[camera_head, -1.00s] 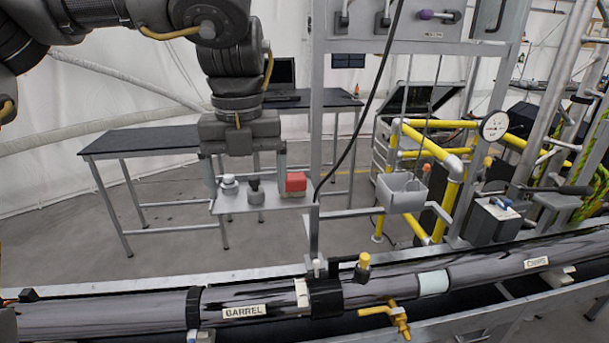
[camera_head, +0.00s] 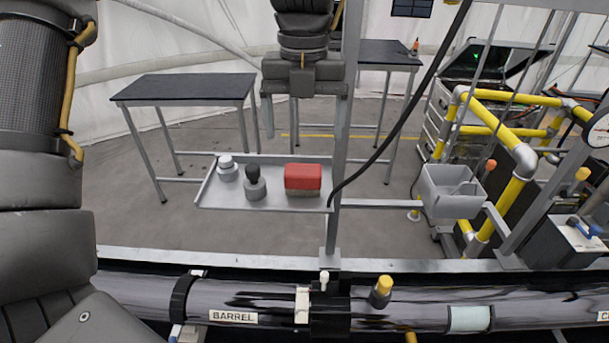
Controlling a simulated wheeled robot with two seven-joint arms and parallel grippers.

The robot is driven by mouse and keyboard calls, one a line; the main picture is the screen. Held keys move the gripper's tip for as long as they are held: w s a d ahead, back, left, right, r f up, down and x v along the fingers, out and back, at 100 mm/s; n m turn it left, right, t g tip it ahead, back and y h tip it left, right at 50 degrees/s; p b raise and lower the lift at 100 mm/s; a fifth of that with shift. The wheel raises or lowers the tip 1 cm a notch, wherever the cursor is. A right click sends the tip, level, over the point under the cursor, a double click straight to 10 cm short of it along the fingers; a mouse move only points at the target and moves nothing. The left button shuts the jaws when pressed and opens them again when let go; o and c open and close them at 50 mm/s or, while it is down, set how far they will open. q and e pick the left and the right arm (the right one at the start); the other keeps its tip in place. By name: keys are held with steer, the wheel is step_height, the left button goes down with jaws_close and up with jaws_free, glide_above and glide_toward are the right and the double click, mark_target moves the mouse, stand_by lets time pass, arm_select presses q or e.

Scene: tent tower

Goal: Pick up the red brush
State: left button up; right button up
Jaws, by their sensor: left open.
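The red brush (camera_head: 302,178) is a red block with a brownish strip along its bottom. It rests at the right end of a shallow grey tray (camera_head: 222,203) fixed beside an upright metal post. My left gripper (camera_head: 304,118) points down above the tray, above the brush in the picture. It is open and empty, with a clear gap between it and the brush. My right gripper is not in view.
Two small grey fittings, one light-topped (camera_head: 227,170) and one black-topped (camera_head: 255,185), share the tray. The post (camera_head: 337,205) and a black cable (camera_head: 375,155) stand close right of the brush. A grey bin (camera_head: 450,192) hangs further right. The BARREL pipe (camera_head: 260,298) crosses the front.

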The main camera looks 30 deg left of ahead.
mark_target(303, 169)
arm_select(q)
steer(key=f, duration=0.3)
steer(key=shift+w+f, duration=0.1)
steer(key=shift+w, duration=0.1)
steer(key=shift+w+a+f, duration=0.1)
steer(key=shift+w+f, duration=0.3)
steer(key=shift+f, duration=0.4)
steer(key=shift+s, duration=0.25)
steer(key=f, duration=0.1)
steer(key=f+p, duration=0.1)
steer(key=f, duration=0.1)
steer(key=f+p, duration=0.1)
steer(key=shift+s+f, duration=0.15)
steer(key=shift+s, duration=0.1)
steer(key=shift+a+f, duration=0.1)
steer(key=shift+f, duration=0.3)
steer(key=shift+s, duration=0.1)
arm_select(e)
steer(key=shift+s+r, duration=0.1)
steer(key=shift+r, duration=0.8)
arm_select(q)
steer(key=shift+r, duration=0.1)
steer(key=shift+c, duration=0.2)
steer(key=c, duration=1)
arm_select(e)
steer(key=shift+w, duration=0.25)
